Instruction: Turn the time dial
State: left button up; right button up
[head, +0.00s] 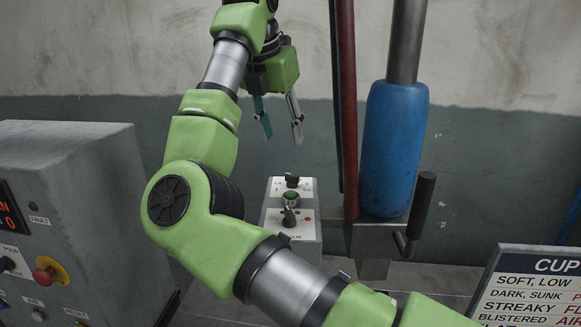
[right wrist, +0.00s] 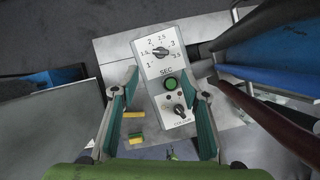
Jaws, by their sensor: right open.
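The time dial (head: 292,181) is a black knob at the top of the light panel on a small grey control box (head: 306,234). In the right wrist view the dial (right wrist: 161,53) sits in a scale from 1 to 3.5 marked SEC. A green button (right wrist: 171,84) is below it, and a second black knob (right wrist: 180,110) is lower still. My right gripper (head: 281,131) is open and empty, raised above the box and apart from it. In the right wrist view its fingers (right wrist: 168,82) stand either side of the panel, with the dial beyond their tips. My left gripper is out of view.
A blue cylinder (head: 393,150) and a dark red rod (head: 347,100) stand right of the box, with a black-handled lever (head: 421,205). A grey cabinet (head: 80,180) with a red button (head: 43,275) stands left. A text sign (head: 530,290) is at lower right.

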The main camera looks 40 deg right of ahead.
aim_at(291, 175)
jog(key=p+x, duration=0.4)
jog(key=x, duration=0.6)
jog(key=shift+d+f, duration=0.25)
jog(key=shift+f, duration=0.05)
jog(key=shift+x, duration=0.75)
jog(key=shift+f, duration=0.1)
jog(key=shift+c, duration=0.4)
jog(key=c, duration=1)
